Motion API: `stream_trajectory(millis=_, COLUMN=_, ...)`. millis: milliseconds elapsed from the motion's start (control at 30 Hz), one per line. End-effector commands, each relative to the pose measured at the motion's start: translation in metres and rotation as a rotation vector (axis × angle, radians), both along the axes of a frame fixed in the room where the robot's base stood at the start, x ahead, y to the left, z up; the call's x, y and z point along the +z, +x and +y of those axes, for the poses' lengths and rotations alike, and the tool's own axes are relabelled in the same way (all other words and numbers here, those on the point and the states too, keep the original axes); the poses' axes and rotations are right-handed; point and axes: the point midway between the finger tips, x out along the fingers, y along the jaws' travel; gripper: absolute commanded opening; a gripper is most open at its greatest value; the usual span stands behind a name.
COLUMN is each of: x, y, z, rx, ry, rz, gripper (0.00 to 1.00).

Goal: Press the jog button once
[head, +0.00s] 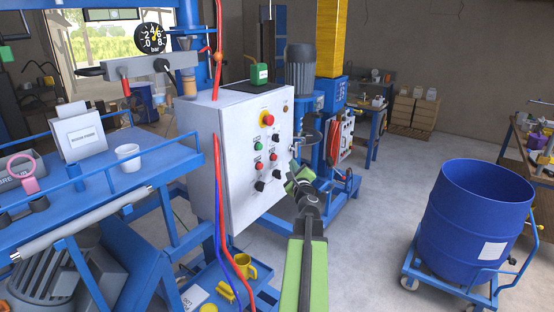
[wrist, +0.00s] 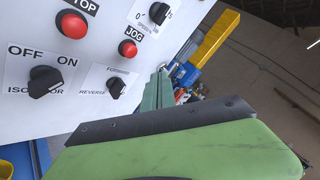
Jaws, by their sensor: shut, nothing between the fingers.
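The jog button is a round red button on the white control box; it shows in the head view (head: 273,157) and, under a "JOG" label, in the wrist view (wrist: 127,48). My gripper (head: 293,168) is to the right of the panel's lower buttons in the head view. It is shut and empty. In the wrist view my gripper's fingers (wrist: 160,88) point away from the camera, to the right of the jog button and apart from it in the picture. The gap between fingertips and panel is hard to judge.
A red stop button (wrist: 72,24) is left of the jog button. An isolator knob (wrist: 45,81) and a reverse knob (wrist: 115,87) are below. A red mushroom button (head: 267,118) is higher up. A blue drum (head: 470,225) stands right, with clear floor between.

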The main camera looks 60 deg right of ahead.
Motion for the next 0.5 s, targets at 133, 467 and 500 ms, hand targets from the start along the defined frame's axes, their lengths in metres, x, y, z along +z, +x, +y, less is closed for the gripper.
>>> stream_trajectory(millis=133, x=0.000, y=0.023, z=-0.001, rx=0.001, ry=0.001, rz=-0.001, gripper=0.00)
stream_trajectory(millis=467, x=0.000, y=0.044, z=0.000, rx=0.000, ry=0.000, rz=0.000, gripper=0.00)
stream_trajectory(millis=500, x=0.000, y=0.045, z=0.000, rx=-0.001, ry=0.000, rz=0.001, gripper=0.00)
